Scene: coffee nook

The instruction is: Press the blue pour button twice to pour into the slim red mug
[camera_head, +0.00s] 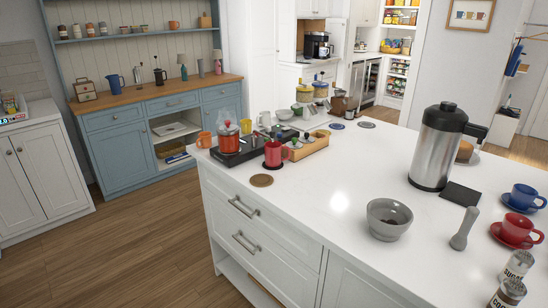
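A red mug (273,155) stands on a dark coaster near the far left part of the white island counter, in front of a wooden tray. A wider red cup (517,228) sits on a red saucer at the right edge. I cannot tell for certain which is the slim one, though the mug by the tray looks narrower. A black coffee machine (317,45) stands on the far back counter, small in view. A tall steel pot (436,147) with a black lid and handle stands on the island. I cannot make out a blue pour button. Neither gripper is in view.
The island (320,195) has clear space in its middle. On it are a grey mortar (389,229), a pestle (461,232), a blue cup (523,195), shaker jars (509,293), a red kettle (229,137) and the wooden tray (308,148). Wooden floor (130,250) lies open at left.

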